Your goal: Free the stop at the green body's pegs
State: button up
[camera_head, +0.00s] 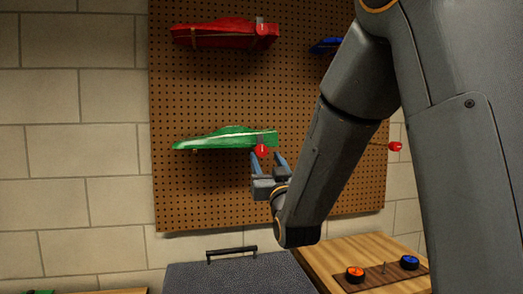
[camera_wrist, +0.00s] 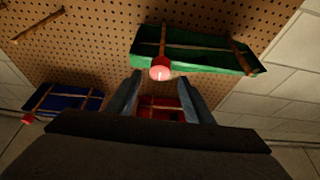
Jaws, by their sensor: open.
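The green car body (camera_head: 225,139) rests against the brown pegboard, held on wooden pegs; it also shows in the wrist view (camera_wrist: 205,55). A red ball-like stop (camera_head: 261,150) sits at the end of a peg by the green body's right end. In the wrist view the red stop (camera_wrist: 160,69) is in line with the gap between my fingertips. My gripper (camera_head: 267,157) is open with nothing gripped, its fingertips just beside the stop. I cannot tell whether the stop is inside the jaws or just beyond them.
A red body (camera_head: 222,35) hangs above, with its own red stop (camera_head: 261,28). A blue body (camera_head: 325,46) is partly hidden behind my arm. Another red stop (camera_head: 396,146) sticks out at right. Below are a dark case (camera_head: 240,275) and a wooden table (camera_head: 350,250) with wheels.

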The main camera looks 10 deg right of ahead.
aim_at(262, 151)
jog(key=p+x, duration=0.2)
jog(key=x, duration=0.4)
jog(key=shift+w+r, duration=0.1)
jog(key=shift+w, duration=0.25)
jog(key=c, duration=1)
jog(key=shift+c, duration=0.2)
